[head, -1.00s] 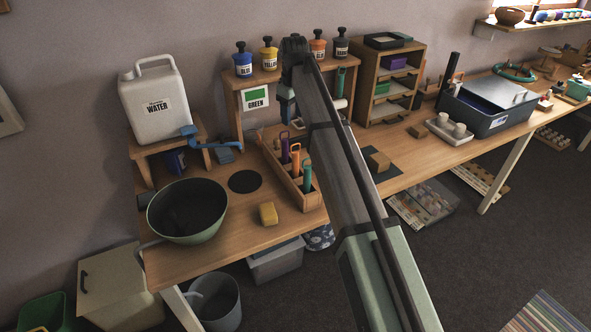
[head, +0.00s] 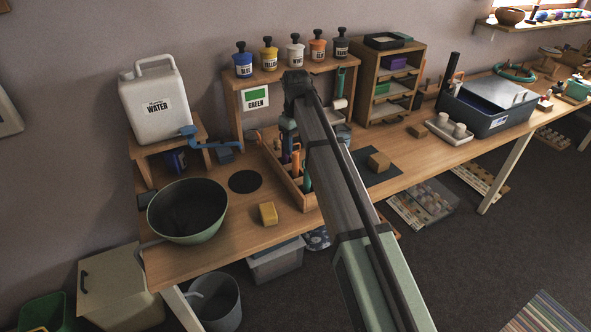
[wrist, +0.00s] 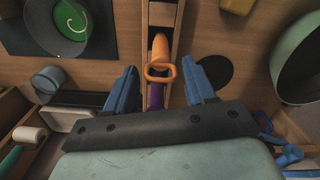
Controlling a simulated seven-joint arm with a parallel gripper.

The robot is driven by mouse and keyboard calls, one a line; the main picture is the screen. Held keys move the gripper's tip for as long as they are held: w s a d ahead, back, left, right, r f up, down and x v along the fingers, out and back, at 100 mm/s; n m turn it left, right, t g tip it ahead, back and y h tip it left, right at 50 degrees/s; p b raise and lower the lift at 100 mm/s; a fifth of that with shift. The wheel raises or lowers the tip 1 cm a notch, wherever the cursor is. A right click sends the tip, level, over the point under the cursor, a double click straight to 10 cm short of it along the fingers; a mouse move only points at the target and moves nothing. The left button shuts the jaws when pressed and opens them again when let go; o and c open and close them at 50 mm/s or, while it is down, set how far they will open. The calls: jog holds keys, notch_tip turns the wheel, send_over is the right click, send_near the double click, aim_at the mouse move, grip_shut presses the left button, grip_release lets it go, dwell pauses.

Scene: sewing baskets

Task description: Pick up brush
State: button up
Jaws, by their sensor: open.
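Handled tools stand in a narrow wooden rack on the bench; I cannot tell for sure which is the brush. An orange-handled tool (head: 296,160) with a loop on top also shows in the wrist view (wrist: 160,55). A purple handle (wrist: 156,96) is beside it, and a teal handle (head: 307,182) stands nearer the front. My gripper (wrist: 160,85) is open and points down over the rack, its blue fingers on either side of the orange loop and purple handle. Nothing is gripped. In the head view my arm hides part of the rack and fingers.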

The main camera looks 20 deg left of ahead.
aim_at(295, 152)
jog(key=shift+f, duration=2.75)
jog(key=c, duration=0.9)
